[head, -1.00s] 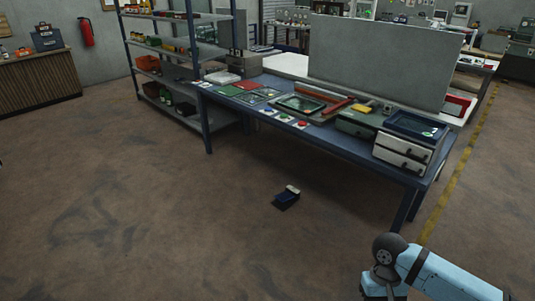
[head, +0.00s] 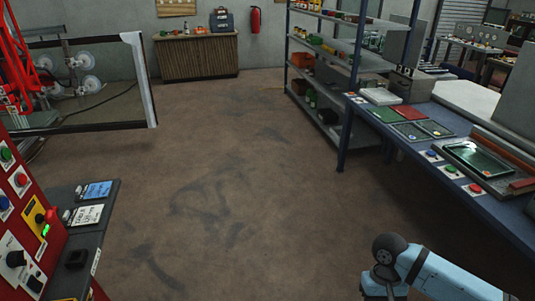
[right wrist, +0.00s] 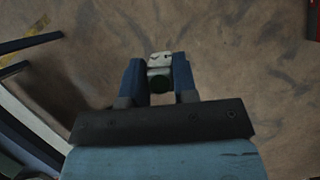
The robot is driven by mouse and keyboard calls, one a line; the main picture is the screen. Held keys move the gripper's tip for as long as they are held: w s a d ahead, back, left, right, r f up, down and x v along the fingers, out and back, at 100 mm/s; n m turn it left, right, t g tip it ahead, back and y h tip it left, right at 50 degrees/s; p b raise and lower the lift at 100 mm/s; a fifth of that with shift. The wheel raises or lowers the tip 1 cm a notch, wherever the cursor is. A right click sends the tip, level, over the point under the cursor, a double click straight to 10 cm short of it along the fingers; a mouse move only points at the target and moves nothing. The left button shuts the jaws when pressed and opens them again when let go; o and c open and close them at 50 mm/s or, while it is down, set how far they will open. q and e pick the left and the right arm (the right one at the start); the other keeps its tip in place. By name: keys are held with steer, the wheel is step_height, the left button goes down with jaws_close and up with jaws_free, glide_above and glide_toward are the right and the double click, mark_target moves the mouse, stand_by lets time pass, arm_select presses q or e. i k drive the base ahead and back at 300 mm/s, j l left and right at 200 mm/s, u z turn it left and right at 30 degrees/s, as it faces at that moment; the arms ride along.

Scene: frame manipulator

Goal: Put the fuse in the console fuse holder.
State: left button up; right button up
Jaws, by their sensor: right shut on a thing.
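My right gripper (right wrist: 159,82) has blue fingers, shut on a small piece that I take to be the fuse (right wrist: 160,62). The piece has a pale top and a dark green rounded part, and the fingers hide its sides. The floor lies below it. The red console (head: 21,206) stands at the left edge, with buttons, a black knob and a green-lit switch. A dark ledge (head: 100,220) adjoins it. I cannot tell which part is the fuse holder. My left gripper is out of view.
A blue workbench (head: 440,175) with trays and buttons runs along the right, beside a metal shelf rack (head: 345,60). A framed panel (head: 140,80) stands at the back left, a wooden cabinet (head: 197,57) at the back. The middle floor is open.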

mark_target(78, 262)
steer(key=i+j+u, duration=0.15)
steer(key=i, duration=1.2)
steer(key=i+l+u, duration=0.15)
steer(key=i, duration=1.2)
steer(key=i+u, duration=0.1)
steer(key=u, duration=0.75)
steer(key=i+l+u, duration=0.1)
steer(key=u, duration=1.85)
steer(key=i+j+u, duration=0.1)
steer(key=u, duration=1.3)
steer(key=i+u, duration=0.1)
steer(key=i, duration=0.25)
